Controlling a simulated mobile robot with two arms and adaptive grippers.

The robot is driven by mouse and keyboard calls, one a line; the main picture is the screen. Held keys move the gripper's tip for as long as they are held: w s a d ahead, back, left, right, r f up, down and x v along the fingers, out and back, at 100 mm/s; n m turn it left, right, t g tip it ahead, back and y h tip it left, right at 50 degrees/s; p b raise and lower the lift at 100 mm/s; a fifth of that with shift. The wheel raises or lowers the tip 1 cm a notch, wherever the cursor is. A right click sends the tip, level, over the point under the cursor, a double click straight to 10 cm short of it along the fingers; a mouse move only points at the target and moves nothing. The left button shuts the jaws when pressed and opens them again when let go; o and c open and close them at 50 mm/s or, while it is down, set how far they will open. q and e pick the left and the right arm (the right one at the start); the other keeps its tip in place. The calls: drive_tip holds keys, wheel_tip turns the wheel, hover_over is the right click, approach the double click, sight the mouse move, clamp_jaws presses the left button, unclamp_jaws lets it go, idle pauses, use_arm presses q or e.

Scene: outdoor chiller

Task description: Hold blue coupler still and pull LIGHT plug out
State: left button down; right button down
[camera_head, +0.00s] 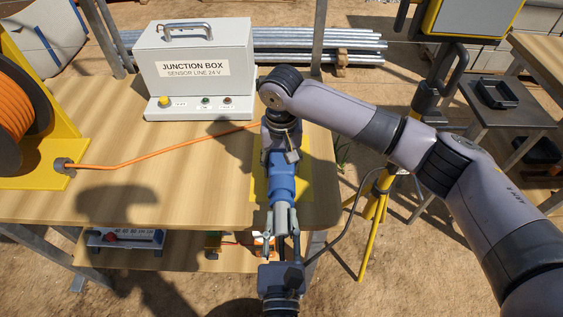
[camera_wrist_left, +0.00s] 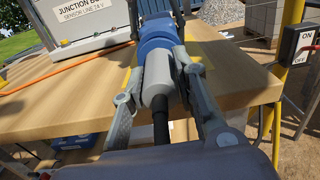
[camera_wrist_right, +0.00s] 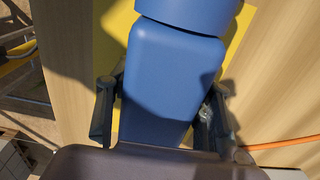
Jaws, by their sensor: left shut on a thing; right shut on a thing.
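The blue coupler (camera_head: 282,185) lies over a yellow patch on the table. It also shows in the left wrist view (camera_wrist_left: 156,32) and the right wrist view (camera_wrist_right: 170,85). My right gripper (camera_wrist_right: 160,112) is shut on the coupler's body, one finger on each side. The grey LIGHT plug (camera_wrist_left: 157,78) meets the coupler's near end; no gap shows between them. My left gripper (camera_head: 281,235) is shut on the plug from the table's front side, and it shows again in the left wrist view (camera_wrist_left: 165,90). A black cable (camera_wrist_left: 160,125) leaves the plug.
The white junction box (camera_head: 194,75) stands at the back of the table. An orange cable (camera_head: 150,155) runs from the reel (camera_head: 15,110) at left towards the coupler. A yellow stand (camera_head: 372,235) is right of the table, with an ON/OFF box (camera_wrist_left: 301,45).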

use_arm(q)
drive_tip(key=shift+s, duration=2.8)
drive_tip(key=c, duration=1.8)
unclamp_jaws()
drive_tip(key=shift+c, duration=0.2)
clamp_jaws()
use_arm(e)
drive_tip(key=c, duration=0.7)
unclamp_jaws()
